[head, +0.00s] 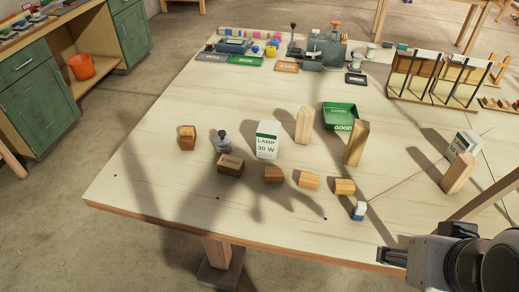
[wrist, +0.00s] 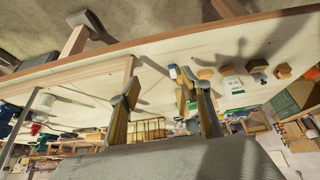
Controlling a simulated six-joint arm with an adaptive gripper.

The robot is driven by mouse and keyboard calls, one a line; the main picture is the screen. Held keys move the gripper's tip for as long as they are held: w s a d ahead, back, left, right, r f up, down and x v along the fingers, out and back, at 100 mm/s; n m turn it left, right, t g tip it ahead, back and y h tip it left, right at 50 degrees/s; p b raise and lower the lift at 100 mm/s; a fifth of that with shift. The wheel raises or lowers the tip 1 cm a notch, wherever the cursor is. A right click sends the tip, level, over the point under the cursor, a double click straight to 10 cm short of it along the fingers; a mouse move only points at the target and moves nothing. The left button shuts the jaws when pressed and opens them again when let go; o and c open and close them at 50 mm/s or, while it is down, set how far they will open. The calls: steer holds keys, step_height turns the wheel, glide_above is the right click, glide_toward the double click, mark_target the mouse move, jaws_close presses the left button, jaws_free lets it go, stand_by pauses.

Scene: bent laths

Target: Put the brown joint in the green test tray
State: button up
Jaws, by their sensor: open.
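Several small wooden blocks stand in a loose row on the table in the head view. The darkest brown one (head: 231,165) is at the row's left part, in front of a white lamp box; I take it as the brown joint, but similar blocks make this uncertain. The green test tray (head: 339,116), marked GOOD, lies farther back near the table's middle, behind a tall lath. My gripper (wrist: 165,105) is open in the wrist view, its two fingers apart with nothing held between them. In the head view my arm is at the bottom right, away from the brown block and the tray.
Tall wooden pieces (head: 303,125) (head: 356,143) stand beside the tray. A rack (head: 435,80) stands at the back right. The table's front left is clear.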

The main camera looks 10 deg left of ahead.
steer(key=w+a+r+m+t+y, duration=0.25)
steer(key=w+a+m, duration=0.25)
steer(key=w+a, duration=0.75)
steer(key=w+a+r+m+t+y, duration=0.25)
steer(key=w+a+m, duration=0.35)
steer(key=w+a, duration=0.65)
steer(key=m+t, duration=0.5)
steer(key=m, duration=1.3)
glide_above(188, 138)
steer(key=s+d, duration=0.1)
steer(key=d, duration=0.3)
step_height(188, 138, down, 16)
steer(key=s+a+f+m, duration=0.1)
steer(key=s+a+f+m+t, duration=0.1)
steer(key=f, duration=0.1)
steer(key=s+a+f+m, duration=0.1)
steer(key=f, duration=0.1)
steer(key=shift+s+a+f+m+t+h, duration=0.15)
steer(key=shift+s+f+m+t+h, duration=0.1)
steer(key=shift+s+m+t+h, duration=0.1)
steer(key=shift+s+a+f+m, duration=0.15)
steer(key=shift+s+f+m, duration=0.2)
steer(key=shift+s+f, duration=0.1)
